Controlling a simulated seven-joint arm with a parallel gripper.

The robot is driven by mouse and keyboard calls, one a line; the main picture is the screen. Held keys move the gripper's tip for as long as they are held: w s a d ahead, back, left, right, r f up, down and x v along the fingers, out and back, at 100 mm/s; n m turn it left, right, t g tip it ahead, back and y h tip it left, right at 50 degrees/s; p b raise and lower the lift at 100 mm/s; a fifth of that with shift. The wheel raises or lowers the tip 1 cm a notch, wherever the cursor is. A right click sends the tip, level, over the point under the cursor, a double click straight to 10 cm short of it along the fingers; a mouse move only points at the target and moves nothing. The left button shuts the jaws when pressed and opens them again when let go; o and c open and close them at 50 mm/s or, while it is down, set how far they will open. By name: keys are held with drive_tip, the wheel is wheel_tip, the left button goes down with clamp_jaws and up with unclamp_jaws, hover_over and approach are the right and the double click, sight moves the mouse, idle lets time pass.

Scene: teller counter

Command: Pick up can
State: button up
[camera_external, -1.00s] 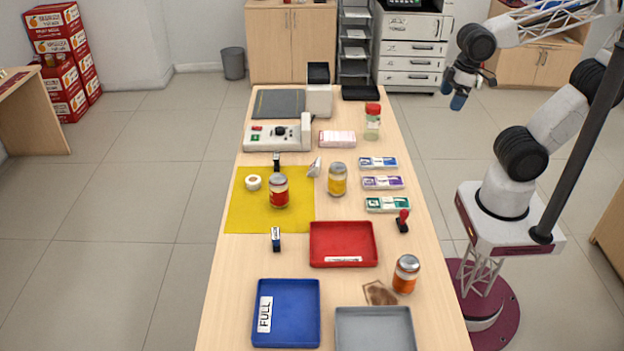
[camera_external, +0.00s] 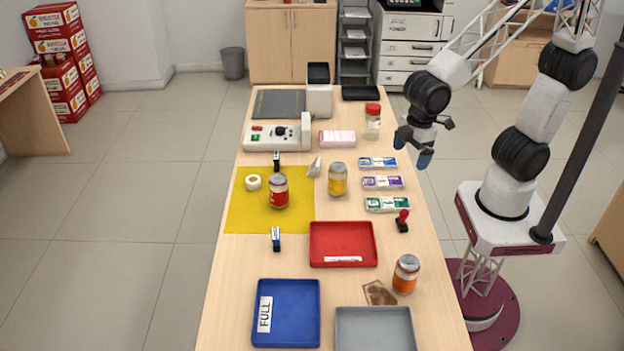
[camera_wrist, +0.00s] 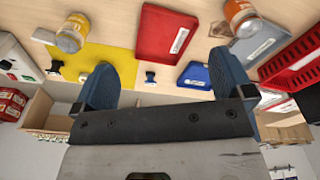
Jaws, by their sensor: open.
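Three can-like jars with metal lids stand upright on the counter. The red one (camera_external: 278,192) stands on the yellow mat (camera_external: 240,213). The yellow one (camera_external: 337,180) stands just right of the mat; a yellow jar also shows at upper left in the wrist view (camera_wrist: 72,34). The orange one (camera_external: 405,275) stands near the right edge at the front, and at the top of the wrist view (camera_wrist: 240,14). My gripper (camera_external: 412,150) is open and empty, above the counter's right edge, apart from all three. Its blue fingers spread wide in the wrist view (camera_wrist: 165,75).
Red (camera_external: 343,228), blue (camera_external: 286,285) and grey (camera_external: 375,313) trays lie at the front. Banknote-like bundles (camera_external: 382,183) and a red-handled stamp (camera_external: 402,221) lie along the right edge. A red-lidded clear jar (camera_external: 372,124) and a white machine (camera_external: 275,137) stand farther back.

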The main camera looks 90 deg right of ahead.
sight(410, 262)
drive_tip(key=a+f+n, duration=0.1)
drive_tip(key=a+f, duration=0.4)
drive_tip(key=a, duration=0.2)
drive_tip(key=w+a+f+n, duration=0.1)
drive_tip(key=a+f+n, duration=0.1)
drive_tip(key=a+f, duration=0.3)
drive_tip(key=a+f+n+g, duration=0.1)
drive_tip(key=a+f, duration=0.4)
drive_tip(key=a, duration=0.5)
drive_tip(key=shift+w+a+f, duration=0.15)
drive_tip(key=shift+w+a, duration=0.05)
drive_tip(key=shift+w, duration=0.2)
drive_tip(key=shift+f, duration=0.1)
drive_tip(key=shift+f, duration=1.15)
drive_tip(key=shift+f, duration=0.15)
drive_tip(key=shift+w+d+f, duration=0.1)
drive_tip(key=shift+f, duration=2.4)
